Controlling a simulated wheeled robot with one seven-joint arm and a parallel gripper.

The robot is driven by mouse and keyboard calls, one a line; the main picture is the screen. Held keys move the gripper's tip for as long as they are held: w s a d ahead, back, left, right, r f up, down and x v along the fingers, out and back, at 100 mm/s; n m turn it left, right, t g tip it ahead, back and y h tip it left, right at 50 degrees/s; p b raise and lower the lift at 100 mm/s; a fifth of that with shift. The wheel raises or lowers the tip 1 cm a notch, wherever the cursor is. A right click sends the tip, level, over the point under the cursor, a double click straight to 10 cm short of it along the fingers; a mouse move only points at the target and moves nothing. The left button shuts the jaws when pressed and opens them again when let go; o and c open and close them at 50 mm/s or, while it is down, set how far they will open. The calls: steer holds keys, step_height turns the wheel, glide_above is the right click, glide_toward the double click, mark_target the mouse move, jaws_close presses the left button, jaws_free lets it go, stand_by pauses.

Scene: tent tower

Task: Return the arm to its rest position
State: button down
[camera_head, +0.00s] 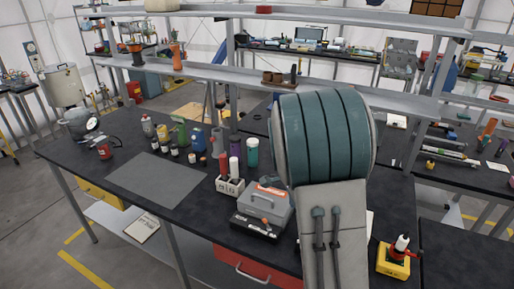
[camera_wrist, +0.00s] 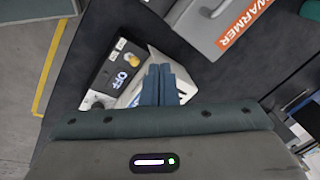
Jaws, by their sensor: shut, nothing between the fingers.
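My gripper (camera_wrist: 162,72) shows in the wrist view as two dark blue fingers close together, shut and empty. They are over a dark control panel (camera_wrist: 112,62) that carries a yellowish knob and the word OFF. Whether the fingers touch anything I cannot tell. A grey box with an orange WARMER label (camera_wrist: 228,22) lies at the upper right there; this warmer (camera_head: 265,200) also stands on the dark bench in the head view. My arm, with a big teal ribbed link, reaches over the bench in the head view and hides the gripper.
The bench (camera_head: 75,150) holds several bottles, a white rack (camera_head: 230,186) and a grey mat (camera_head: 158,180). A yellow holder (camera_head: 393,262) is right of my arm. A raised metal shelf (camera_head: 350,86) crosses behind my arm. A red drawer (camera_head: 255,266) is below the bench top.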

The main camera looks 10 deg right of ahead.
steer(key=s+a+r+n+b, duration=0.2)
steer(key=s+a+n, duration=0.1)
steer(key=s+n, duration=0.2)
steer(key=s+a+r+n+b, duration=0.2)
steer(key=s+n, duration=0.4)
steer(key=s, duration=0.4)
steer(key=s+a+r+n+t+y+b, duration=0.1)
steer(key=s+a+n, duration=0.3)
steer(key=s, duration=0.4)
steer(key=shift+r+n+b, duration=0.7)
steer(key=shift+b, duration=0.05)
steer(key=c, duration=1.7)
jaws_free()
steer(key=shift+s+n, duration=0.4)
